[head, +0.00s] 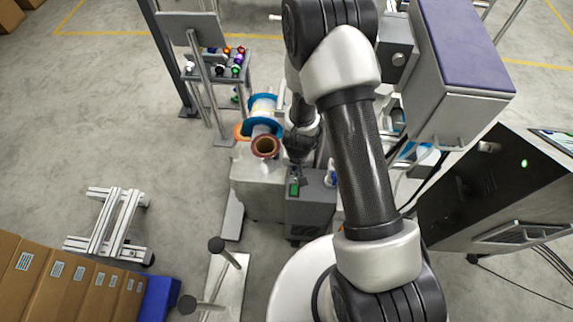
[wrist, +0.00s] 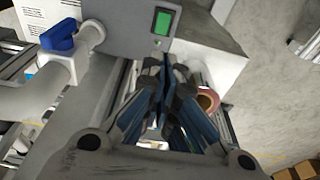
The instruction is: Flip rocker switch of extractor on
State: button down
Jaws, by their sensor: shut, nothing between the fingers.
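The extractor (head: 311,205) is a grey box below the middle of the head view, beside a pale metal block. Its green rocker switch (head: 294,189) sits on its top left part. In the wrist view the extractor (wrist: 120,32) is at the top, with the green rocker switch (wrist: 162,21) facing the camera and a small light spot below it. My gripper (wrist: 166,62) is shut and empty, its fingertips just below the switch in the picture. I cannot tell whether they touch the box. In the head view my gripper (head: 299,160) is dark and partly hidden by my arm.
A blue-handled valve (wrist: 60,38) on a grey pipe stands left of the switch. A blue reel (head: 262,112) and a copper-coloured reel (head: 265,146) lie close behind the extractor. A large dark cabinet (head: 465,195) stands to the right. Open floor (head: 190,200) lies to the left.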

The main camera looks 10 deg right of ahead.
aim_at(295, 185)
jog(key=shift+f, duration=0.55)
jog(key=f+b, duration=0.2)
jog(key=f, duration=0.2)
jog(key=w+f+b, duration=0.1)
jog(key=f+b, duration=0.1)
jog(key=f, duration=0.3)
jog(key=w+f+b, duration=0.1)
jog(key=f+b, duration=0.1)
jog(key=f, duration=0.2)
jog(key=shift+w+d+f, duration=0.2)
jog(key=shift+d+f, duration=0.2)
